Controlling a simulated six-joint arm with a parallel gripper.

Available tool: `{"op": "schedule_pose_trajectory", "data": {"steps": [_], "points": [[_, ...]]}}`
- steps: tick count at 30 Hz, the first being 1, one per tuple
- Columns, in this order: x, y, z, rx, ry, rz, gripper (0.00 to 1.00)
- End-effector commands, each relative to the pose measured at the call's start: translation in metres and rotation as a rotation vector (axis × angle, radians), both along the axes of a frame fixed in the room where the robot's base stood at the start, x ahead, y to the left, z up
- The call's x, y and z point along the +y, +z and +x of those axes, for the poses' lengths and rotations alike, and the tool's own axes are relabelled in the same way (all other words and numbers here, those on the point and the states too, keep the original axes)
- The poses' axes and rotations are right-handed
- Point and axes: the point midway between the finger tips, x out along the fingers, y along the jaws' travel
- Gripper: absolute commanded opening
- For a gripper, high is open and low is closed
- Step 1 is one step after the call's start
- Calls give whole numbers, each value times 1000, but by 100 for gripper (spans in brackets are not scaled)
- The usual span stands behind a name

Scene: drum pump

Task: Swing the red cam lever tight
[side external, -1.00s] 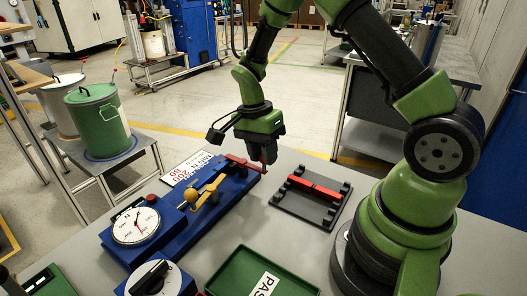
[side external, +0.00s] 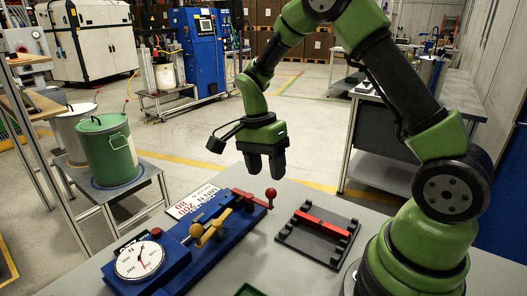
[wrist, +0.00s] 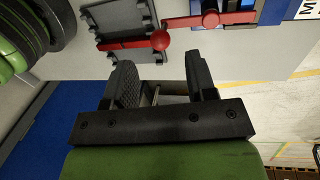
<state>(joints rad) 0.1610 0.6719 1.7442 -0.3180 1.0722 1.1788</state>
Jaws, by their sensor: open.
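The red cam lever (side external: 256,201) sits at the far right end of the long blue fixture (side external: 214,240), with a red ball knob (side external: 271,193) at its outer end. The lever points off the fixture's end, toward the black rack. In the wrist view the lever (wrist: 236,18) and its knob (wrist: 160,40) show at the top, beyond the fingertips. My gripper (side external: 266,172) is open and empty, pointing down above the knob and apart from it. In the wrist view a gap shows between its two fingers (wrist: 159,64).
A black rack (side external: 292,240) holding a red bar (side external: 322,221) lies right of the fixture. A white printed sign (side external: 190,204) lies behind. Bare grey table separates rack and fixture.

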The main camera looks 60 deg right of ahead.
Motion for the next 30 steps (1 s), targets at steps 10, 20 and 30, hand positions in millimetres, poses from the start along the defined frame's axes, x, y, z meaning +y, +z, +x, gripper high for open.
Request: {"op": "schedule_pose_trajectory", "data": {"steps": [10, 20, 30], "points": [[0, 45, 9, -1, -1, 1, 51], [0, 47, 9, 0, 1, 1, 51], [27, 115, -23, -233, 330, 50, 51]]}}
